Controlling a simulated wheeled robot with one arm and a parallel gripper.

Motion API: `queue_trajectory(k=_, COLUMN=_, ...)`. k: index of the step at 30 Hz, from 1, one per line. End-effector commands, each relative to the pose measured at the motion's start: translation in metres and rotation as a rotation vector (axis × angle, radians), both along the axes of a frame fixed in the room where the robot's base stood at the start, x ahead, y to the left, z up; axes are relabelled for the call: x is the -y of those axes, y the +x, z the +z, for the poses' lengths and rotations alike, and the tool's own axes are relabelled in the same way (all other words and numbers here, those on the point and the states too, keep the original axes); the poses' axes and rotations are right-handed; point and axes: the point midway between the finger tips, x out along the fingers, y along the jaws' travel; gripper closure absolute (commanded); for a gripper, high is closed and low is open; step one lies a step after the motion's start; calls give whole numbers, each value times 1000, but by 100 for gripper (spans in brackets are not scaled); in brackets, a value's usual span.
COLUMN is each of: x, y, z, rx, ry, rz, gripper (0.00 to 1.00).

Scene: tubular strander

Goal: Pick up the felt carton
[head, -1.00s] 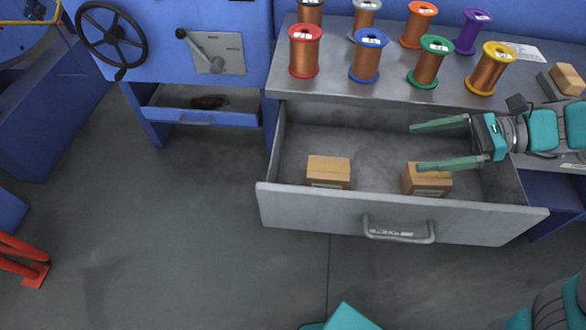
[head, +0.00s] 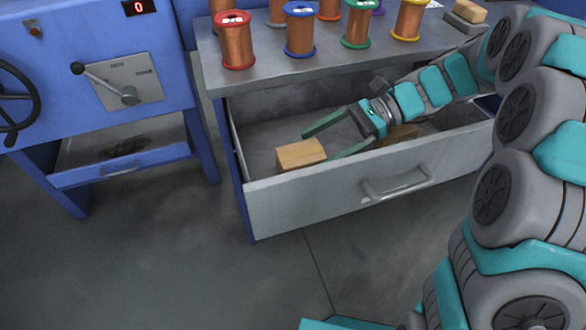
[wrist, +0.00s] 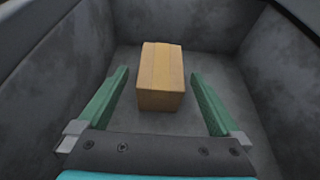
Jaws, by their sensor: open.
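A brown cardboard carton (head: 301,156) sits in the left part of the open grey drawer (head: 330,198). My gripper (head: 321,146) is open and empty, inside the drawer just to the right of this carton. In the wrist view the carton (wrist: 161,80) lies ahead, between the lines of my two green fingers, with gaps on both sides. A second brown carton (head: 398,135) is in the drawer behind my gripper, partly hidden by it. No readable label shows which carton is the felt one.
The drawer walls stand close around my gripper. Several copper wire spools (head: 237,42) stand on the grey bench top (head: 280,63) above. A small block (head: 466,12) lies at its right end. A blue machine with a handwheel (head: 20,100) is on the left. Floor in front is clear.

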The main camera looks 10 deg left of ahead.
Motion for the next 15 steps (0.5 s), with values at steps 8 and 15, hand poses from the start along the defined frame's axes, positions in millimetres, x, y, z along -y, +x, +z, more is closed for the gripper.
queue_trajectory(k=8, x=-20, y=-12, z=-9, rx=1, ry=-1, rz=2, gripper=0)
queue_trajectory(k=15, x=-40, y=-24, z=-17, rx=-1, ry=-2, rz=4, gripper=0)
